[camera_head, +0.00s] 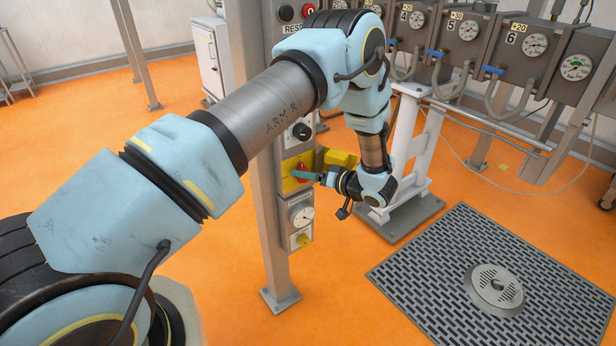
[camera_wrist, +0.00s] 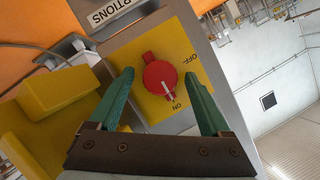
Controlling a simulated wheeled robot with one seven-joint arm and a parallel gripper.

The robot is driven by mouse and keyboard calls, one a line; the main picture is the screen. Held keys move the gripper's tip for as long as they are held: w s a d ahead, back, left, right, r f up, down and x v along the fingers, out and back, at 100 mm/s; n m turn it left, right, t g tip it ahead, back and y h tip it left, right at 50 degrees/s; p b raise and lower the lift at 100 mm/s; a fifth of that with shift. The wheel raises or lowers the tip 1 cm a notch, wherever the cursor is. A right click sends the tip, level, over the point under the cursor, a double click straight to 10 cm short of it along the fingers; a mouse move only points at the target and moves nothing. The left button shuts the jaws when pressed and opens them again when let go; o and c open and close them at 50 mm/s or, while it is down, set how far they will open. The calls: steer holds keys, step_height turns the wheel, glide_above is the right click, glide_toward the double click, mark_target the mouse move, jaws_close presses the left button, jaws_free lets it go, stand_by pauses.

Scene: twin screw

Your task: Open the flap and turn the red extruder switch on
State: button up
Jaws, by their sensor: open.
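The red switch (camera_wrist: 158,76) sits on a yellow plate (camera_wrist: 186,38) in the wrist view. Its white mark points down toward the ON label, away from OFF. My gripper (camera_wrist: 158,74) is open, with one green finger on each side of the switch; I cannot tell whether either touches it. The yellow flap (camera_wrist: 42,106) stands open to the left in this view. In the head view, the flap (camera_head: 341,158) sticks out right of the panel, and the red switch (camera_head: 301,170) shows just left of my gripper.
A post carries the control panel, with a black knob (camera_head: 301,131) above and a dial (camera_head: 301,213) below the switch. A white stand (camera_head: 411,150) is close to the right of my wrist. Gauge boxes (camera_head: 470,40) hang farther right. A floor grate (camera_head: 440,260) lies in the open area.

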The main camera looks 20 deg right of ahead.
steer(key=b+v, duration=0.2)
steer(key=v, duration=0.8)
steer(key=shift+s+d, duration=0.2)
steer(key=shift+s, duration=0.1)
